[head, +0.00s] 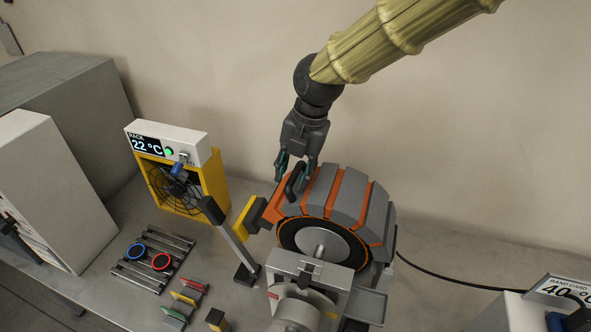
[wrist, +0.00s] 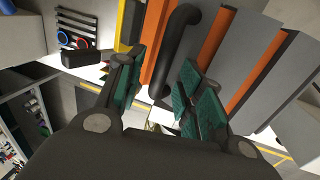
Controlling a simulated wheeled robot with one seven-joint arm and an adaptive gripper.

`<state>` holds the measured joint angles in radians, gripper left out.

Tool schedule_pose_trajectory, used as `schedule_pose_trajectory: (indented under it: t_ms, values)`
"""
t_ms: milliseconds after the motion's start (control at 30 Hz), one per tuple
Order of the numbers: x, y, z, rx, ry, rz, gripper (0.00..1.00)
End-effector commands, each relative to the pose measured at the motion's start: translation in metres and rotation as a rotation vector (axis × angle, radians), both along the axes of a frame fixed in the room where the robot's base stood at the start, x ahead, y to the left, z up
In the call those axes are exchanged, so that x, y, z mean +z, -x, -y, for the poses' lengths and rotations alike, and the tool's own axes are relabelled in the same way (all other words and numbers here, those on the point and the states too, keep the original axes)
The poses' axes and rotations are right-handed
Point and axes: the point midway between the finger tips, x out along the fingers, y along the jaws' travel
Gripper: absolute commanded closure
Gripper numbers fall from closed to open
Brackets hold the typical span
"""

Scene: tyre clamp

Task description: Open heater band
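The heater band (head: 346,193) is a thick curved band of grey segments with orange strips, wrapped around the upper part of a round drum (head: 322,246). A black bar handle (head: 297,180) stands at its left end, and it also shows in the wrist view (wrist: 180,38). My gripper (head: 293,170) points down at this handle from above. In the wrist view my gripper (wrist: 160,78) is open, its green-padded fingers on either side of the handle with gaps visible. Whether a finger touches the handle cannot be told. The band's lower far side is hidden.
A yellow fan unit (head: 215,184) reading 22 °C stands left of the drum. A dark-ended lever (head: 230,238) rises between them. A rack (head: 152,262) with blue and red rings lies front left. A 40 °C display (head: 562,291) stands at right.

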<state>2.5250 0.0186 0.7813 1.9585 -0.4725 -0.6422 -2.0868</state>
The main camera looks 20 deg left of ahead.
Motion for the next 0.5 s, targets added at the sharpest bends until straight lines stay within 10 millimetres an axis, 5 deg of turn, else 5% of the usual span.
schedule_pose_trajectory:
  t_ms: [67,267,500]
  values:
    - [-0.0016,-0.0019,0.0006,-0.002,0.000,-0.002,0.66]
    - [-0.0012,-0.0017,0.0012,-0.003,0.000,-0.003,1.00]
    - [-0.0018,0.0009,-0.0004,0.001,0.001,-0.005,1.00]
